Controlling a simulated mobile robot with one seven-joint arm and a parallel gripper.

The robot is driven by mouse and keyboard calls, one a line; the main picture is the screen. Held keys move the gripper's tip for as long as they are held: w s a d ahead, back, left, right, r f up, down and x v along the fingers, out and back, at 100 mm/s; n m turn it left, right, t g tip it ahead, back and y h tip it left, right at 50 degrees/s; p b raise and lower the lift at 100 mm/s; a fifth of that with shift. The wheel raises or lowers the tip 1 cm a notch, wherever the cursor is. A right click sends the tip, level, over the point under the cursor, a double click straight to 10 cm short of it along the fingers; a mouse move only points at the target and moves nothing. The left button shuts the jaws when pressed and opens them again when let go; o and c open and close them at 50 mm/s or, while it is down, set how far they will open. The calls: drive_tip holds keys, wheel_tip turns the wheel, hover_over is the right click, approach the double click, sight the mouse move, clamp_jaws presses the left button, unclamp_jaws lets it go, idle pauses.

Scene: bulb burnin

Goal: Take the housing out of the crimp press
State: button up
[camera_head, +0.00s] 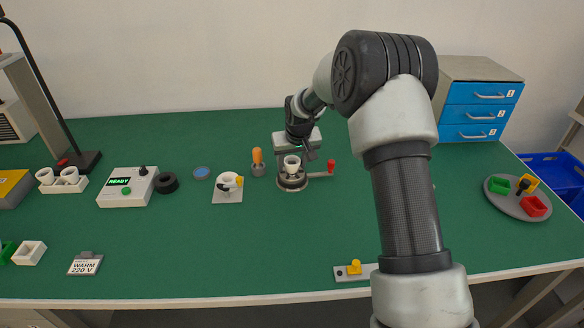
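The crimp press (291,183) stands near the middle of the green table. It has a dark round base and a side lever with a red knob (331,166) pointing right. A white, cup-like housing (292,163) sits upright in the press. My gripper (307,152) hangs just above and behind the housing, with a dark finger close to its upper right. The gripper is small and partly hidden here, so I cannot tell whether its fingers are apart or touch the housing.
A white READY box (127,186) is farther left. Blue drawers (475,113) stand back right. The table's front middle is mostly clear.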

drive_tip(key=c, duration=0.7)
drive_tip(key=shift+r, duration=0.15)
drive_tip(key=shift+r+p, duration=2.15)
drive_tip(key=shift+r, duration=5)
